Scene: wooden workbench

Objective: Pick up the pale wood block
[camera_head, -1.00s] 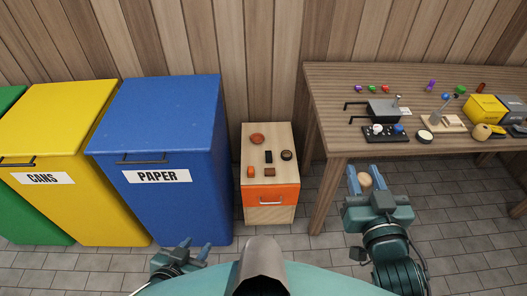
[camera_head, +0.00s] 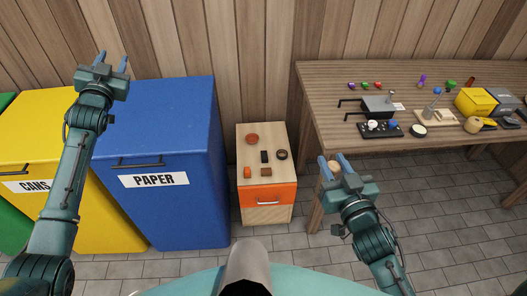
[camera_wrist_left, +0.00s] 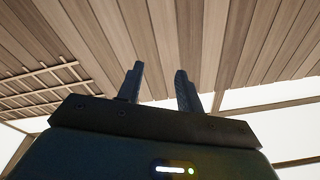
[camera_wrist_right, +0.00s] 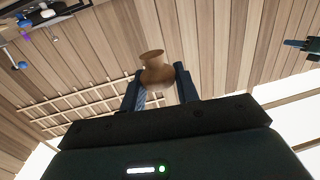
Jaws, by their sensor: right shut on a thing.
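My right gripper (camera_head: 332,158) is shut on a tan, rounded wooden piece (camera_head: 334,166), held in the air in front of the workbench's left end. In the right wrist view this piece (camera_wrist_right: 156,68) has a narrow neck and a flared end, so it does not look like a plain block. My left gripper (camera_head: 111,61) is raised in front of the bins, its fingers apart. In the left wrist view the gap between its fingers (camera_wrist_left: 160,80) is empty. I cannot make out a separate pale wood block.
The wooden workbench (camera_head: 320,90) holds a grey box with handles (camera_head: 379,106), a yellow box (camera_head: 476,102) and small items. A low cabinet (camera_head: 249,190) carries a red dish (camera_head: 252,139) and small blocks. Blue (camera_head: 165,110) and yellow (camera_head: 70,130) bins stand left.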

